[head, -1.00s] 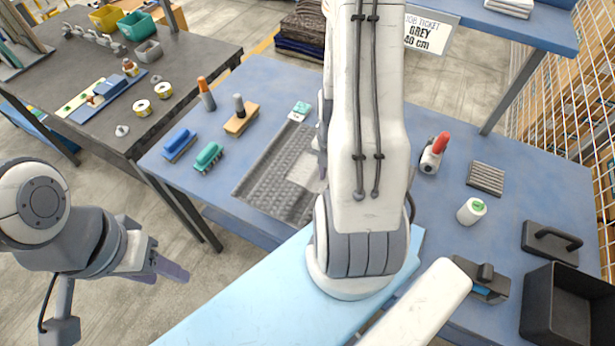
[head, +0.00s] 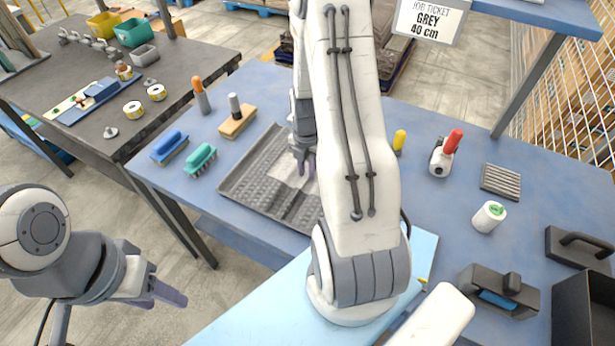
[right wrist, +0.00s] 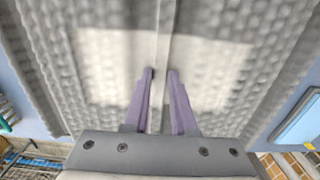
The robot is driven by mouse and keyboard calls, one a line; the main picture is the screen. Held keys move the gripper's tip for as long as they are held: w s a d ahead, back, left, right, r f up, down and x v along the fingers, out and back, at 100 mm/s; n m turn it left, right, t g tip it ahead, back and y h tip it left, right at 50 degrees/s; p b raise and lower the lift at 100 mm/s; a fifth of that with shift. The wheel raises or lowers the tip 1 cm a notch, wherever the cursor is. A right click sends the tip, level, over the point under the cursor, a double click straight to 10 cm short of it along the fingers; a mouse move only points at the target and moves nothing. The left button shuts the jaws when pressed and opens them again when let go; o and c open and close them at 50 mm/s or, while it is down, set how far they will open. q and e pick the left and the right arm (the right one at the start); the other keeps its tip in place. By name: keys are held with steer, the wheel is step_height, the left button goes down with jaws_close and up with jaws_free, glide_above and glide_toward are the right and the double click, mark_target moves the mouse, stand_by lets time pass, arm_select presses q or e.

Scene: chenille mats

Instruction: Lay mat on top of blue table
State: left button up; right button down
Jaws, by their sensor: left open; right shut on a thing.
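The grey ribbed mat (head: 258,182) lies over the left part of the blue table (head: 455,235) in the head view, with a paler patch near its middle. My right gripper (head: 306,170) points down at this patch and is shut on the mat. In the right wrist view the textured mat (right wrist: 215,30) fills most of the picture, with a crease running up between the two purple fingers (right wrist: 160,75). My right arm hides the mat's right side in the head view. My left gripper (head: 168,298) is open and empty, off the table at the lower left.
A white spool (head: 489,216), a grey ridged block (head: 500,181) and a black bin (head: 585,310) are on the right.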

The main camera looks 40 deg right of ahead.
steer(key=shift+f, duration=0.7)
steer(key=shift+r, duration=0.2)
steer(key=shift+f, duration=0.2)
steer(key=c, duration=0.7)
jaws_free()
steer(key=shift+c, duration=0.2)
